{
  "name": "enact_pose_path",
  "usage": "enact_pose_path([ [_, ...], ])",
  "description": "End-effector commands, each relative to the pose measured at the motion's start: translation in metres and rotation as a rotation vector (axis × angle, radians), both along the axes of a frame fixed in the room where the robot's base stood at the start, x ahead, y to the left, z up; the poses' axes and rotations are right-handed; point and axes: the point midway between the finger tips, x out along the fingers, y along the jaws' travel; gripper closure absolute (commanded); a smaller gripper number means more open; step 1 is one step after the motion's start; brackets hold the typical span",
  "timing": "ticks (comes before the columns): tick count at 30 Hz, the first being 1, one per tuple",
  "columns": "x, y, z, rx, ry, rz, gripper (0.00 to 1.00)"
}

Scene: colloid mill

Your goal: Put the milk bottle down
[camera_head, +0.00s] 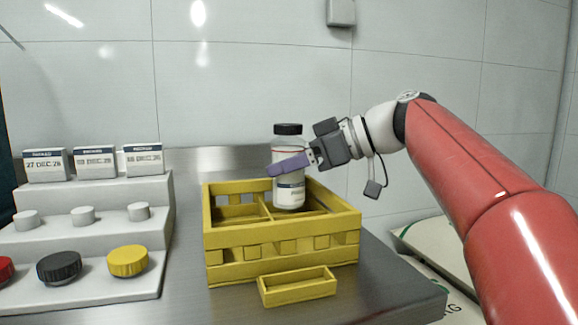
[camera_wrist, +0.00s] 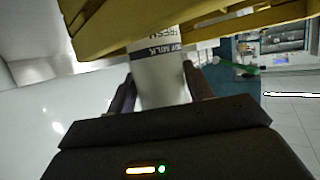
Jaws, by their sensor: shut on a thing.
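The milk bottle (camera_head: 289,190) is white with a black cap and a dark label band, and it stands upright. My gripper (camera_head: 287,165) is shut on its upper body, with a purple finger across the front. The bottle's lower part is inside the yellow crate (camera_head: 232,242), toward the right of its divider.
A small yellow tray (camera_head: 298,288) is at the crate's front. A grey stepped stand (camera_head: 90,240) on the left holds date boxes (camera_head: 95,162), small white caps and coloured lids (camera_head: 128,261). The steel counter (camera_head: 390,280) has clear room right of the crate. A tiled wall stands behind.

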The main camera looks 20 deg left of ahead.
Motion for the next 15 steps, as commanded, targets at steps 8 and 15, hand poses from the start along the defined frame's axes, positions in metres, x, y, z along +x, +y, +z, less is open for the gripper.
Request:
enact_pose_path([
  [8, 0.0, 0.0, -0.009, 0.001, -0.001, -0.001, 0.79],
  [15, 0.0, 0.0, -0.012, 0.0, 0.0, 0.0, 0.45],
])
